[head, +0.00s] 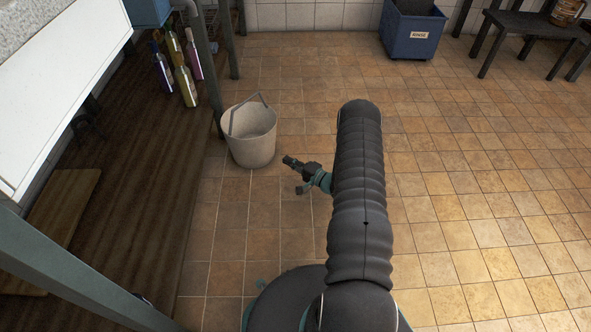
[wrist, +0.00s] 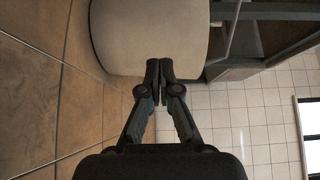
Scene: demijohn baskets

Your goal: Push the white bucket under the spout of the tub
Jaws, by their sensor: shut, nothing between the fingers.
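The white bucket (head: 252,140) stands upright on the tiled floor, left of centre in the head view, with its handle raised. It fills the upper middle of the wrist view (wrist: 145,35). My gripper (head: 288,160) is low, just right of the bucket, and points toward its side. In the wrist view, its fingertips (wrist: 160,68) are together and empty, in front of the bucket wall. A small gap seems to separate them from the bucket in the head view. I cannot make out a tub with a spout in either view.
A dark wooden shelf (head: 135,190) with several bottles (head: 184,85) lies left of the bucket, by a grey leg (head: 208,65). A blue bin (head: 411,32) marked RINSE and a dark bench (head: 525,25) stand at the back. The floor on the right is clear.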

